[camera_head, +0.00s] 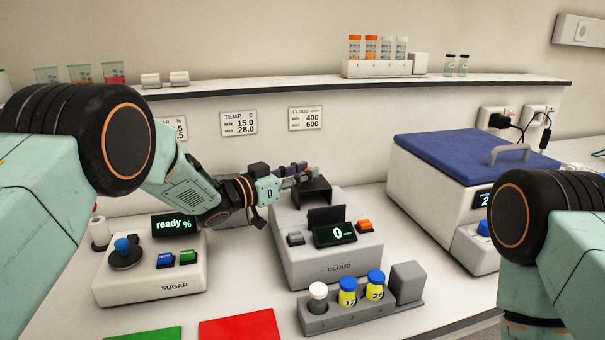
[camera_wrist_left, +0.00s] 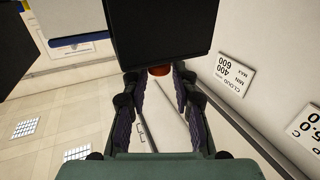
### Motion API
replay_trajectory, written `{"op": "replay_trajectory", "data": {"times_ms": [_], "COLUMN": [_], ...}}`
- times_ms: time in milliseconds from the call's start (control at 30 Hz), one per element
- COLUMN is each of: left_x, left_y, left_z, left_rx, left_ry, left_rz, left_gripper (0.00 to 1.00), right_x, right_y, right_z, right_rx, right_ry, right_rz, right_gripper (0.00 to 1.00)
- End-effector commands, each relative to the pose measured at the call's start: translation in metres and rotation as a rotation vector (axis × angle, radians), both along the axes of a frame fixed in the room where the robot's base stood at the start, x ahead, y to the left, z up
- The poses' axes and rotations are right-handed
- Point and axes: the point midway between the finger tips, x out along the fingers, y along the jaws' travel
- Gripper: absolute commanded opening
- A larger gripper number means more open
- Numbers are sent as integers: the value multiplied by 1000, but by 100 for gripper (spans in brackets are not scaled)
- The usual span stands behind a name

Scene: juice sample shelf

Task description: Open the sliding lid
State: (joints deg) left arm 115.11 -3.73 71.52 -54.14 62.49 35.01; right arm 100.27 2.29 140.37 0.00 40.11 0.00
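The grey CLOUD meter (camera_head: 335,250) stands mid-counter with a dark raised cover (camera_head: 315,193) at its back and a small dark upright panel behind its display. My left gripper (camera_head: 308,171) reaches in from the left, level, with its fingertips at the top of the dark cover. In the left wrist view its two fingers (camera_wrist_left: 160,88) stand apart. A dark block (camera_wrist_left: 158,30) fills the top there, and a small orange-red piece (camera_wrist_left: 159,70) shows beneath it; I cannot tell what it is. A blue lid (camera_head: 475,155) with a grey handle covers the white box at right. My right gripper is out of view.
The SUGAR meter (camera_head: 150,275) stands at left. A grey rack (camera_head: 350,318) with several capped vials is in front of the CLOUD meter. Green and red mats (camera_head: 240,327) lie at the front. A shelf (camera_head: 280,90) runs above the counter.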

Motion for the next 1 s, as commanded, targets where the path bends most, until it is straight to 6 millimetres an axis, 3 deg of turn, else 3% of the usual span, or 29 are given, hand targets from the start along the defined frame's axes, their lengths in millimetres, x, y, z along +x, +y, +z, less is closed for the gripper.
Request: {"op": "replay_trajectory", "data": {"times_ms": [167, 567, 1000], "left_x": [-1, -2, -52], "left_y": [-1, 5, 62], "left_z": [-1, -2, -1], "left_rx": [1, 2, 0], "left_ry": [2, 3, 4], "left_rz": [-1, 0, 2], "left_gripper": [45, 45, 45], "right_x": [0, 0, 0], "right_y": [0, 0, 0], "right_z": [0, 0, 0], "right_rx": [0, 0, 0], "right_ry": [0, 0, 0], "right_rz": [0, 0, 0], "right_gripper": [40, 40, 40]}}
